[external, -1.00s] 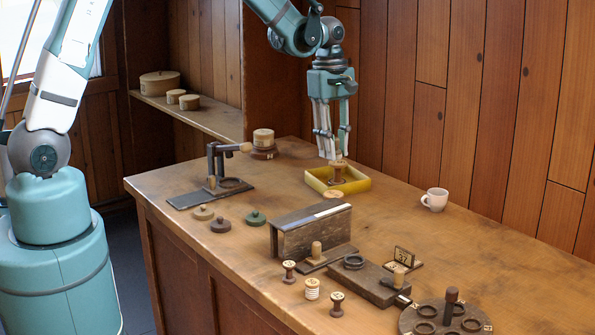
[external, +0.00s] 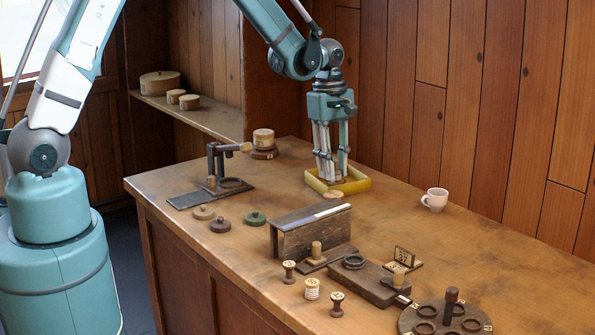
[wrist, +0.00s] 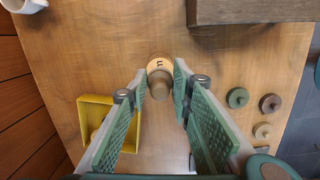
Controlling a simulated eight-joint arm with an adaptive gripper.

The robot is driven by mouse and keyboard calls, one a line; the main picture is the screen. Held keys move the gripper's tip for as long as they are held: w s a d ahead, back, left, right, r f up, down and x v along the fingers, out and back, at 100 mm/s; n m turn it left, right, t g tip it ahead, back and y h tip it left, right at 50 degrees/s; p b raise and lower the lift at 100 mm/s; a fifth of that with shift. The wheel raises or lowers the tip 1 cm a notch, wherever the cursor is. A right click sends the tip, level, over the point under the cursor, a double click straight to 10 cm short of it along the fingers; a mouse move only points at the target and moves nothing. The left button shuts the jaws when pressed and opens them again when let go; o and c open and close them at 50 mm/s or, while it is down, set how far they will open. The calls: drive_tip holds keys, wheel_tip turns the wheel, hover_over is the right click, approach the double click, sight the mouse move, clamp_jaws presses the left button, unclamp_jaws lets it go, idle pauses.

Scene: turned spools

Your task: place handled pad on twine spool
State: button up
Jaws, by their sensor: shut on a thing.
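My gripper (external: 332,181) points straight down at the front of the yellow tray, with its tips low over the table. In the wrist view its green fingers (wrist: 160,82) are on either side of the brown handle of what looks like the handled pad (wrist: 160,65), a light round piece with a dark mark. A light disc, seemingly the same piece, shows just below the tips in the external view (external: 333,195). The fingers hide the exact contact. A pale ridged spool, which looks like the twine spool (external: 312,290), stands upright near the front edge, between two brown spools.
The yellow tray (external: 364,186) is beside my fingers, with a tan thing inside in the wrist view. A dark block (external: 310,230) stands in front. Small knobbed discs (external: 256,217) lie left. A white mug (external: 435,199) stands right. A round ringed holder (external: 445,320) is at the front right.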

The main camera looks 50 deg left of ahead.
sight(334, 194)
drive_tip(key=shift+f, duration=0.1)
drive_tip(key=shift+f, duration=1.95)
drive_tip(key=shift+f, duration=0.15)
drive_tip(key=o, duration=0.7)
drive_tip(key=shift+a+r, duration=0.25)
drive_tip(key=shift+r, duration=1.8)
drive_tip(key=shift+a+r, duration=0.25)
drive_tip(key=shift+r, duration=1.75)
drive_tip(key=shift+a+r, duration=0.25)
drive_tip(key=shift+r, duration=1.8)
drive_tip(key=shift+r, duration=0.1)
